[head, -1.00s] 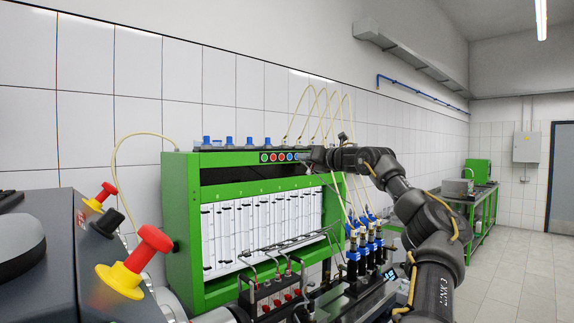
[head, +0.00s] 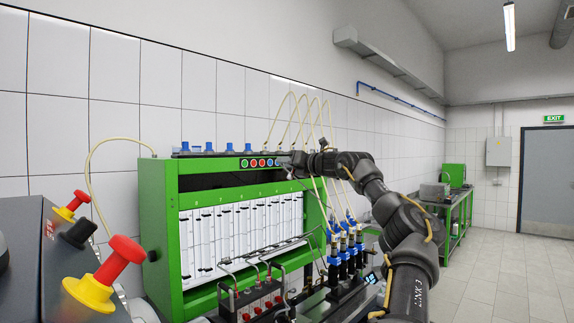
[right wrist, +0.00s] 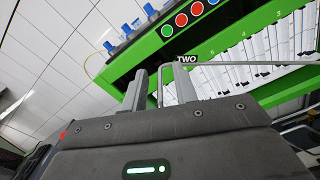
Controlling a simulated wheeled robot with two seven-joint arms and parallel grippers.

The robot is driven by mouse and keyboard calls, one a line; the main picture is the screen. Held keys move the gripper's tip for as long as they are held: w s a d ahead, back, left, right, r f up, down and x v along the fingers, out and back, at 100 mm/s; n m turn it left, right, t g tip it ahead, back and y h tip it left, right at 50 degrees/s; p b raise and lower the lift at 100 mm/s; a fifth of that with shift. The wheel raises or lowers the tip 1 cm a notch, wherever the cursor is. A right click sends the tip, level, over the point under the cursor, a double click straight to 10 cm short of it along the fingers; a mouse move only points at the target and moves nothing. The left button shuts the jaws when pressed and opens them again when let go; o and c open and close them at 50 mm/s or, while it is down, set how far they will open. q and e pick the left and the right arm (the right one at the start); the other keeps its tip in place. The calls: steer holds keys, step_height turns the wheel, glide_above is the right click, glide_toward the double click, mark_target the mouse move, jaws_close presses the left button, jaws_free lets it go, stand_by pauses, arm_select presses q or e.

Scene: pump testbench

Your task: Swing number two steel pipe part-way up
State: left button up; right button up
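The steel pipe marked TWO (right wrist: 235,63) shows in the right wrist view as a thin grey tube running right from its label, with a bend at its left end. My right gripper (right wrist: 160,75) has its two fingers apart on either side of this bent end; I cannot tell whether they touch it. In the head view my right gripper (head: 288,161) is small and dark, in front of the bench's upper right, near the coloured buttons. Several steel pipes (head: 265,251) lie along the front of the glass tubes there. My left gripper is not in view.
The green testbench (head: 157,220) holds a row of glass tubes and coloured buttons (head: 262,162). Injectors with blue fittings (head: 345,235) and pale hoses stand at its right. A red-yellow knob (head: 105,276) is at the near left. The floor at right is clear.

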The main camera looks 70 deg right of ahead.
steer(key=b+v, duration=0.6)
steer(key=v, duration=0.4)
steer(key=shift+s, duration=0.3)
steer(key=shift+w+a, duration=0.1)
steer(key=shift+a, duration=0.05)
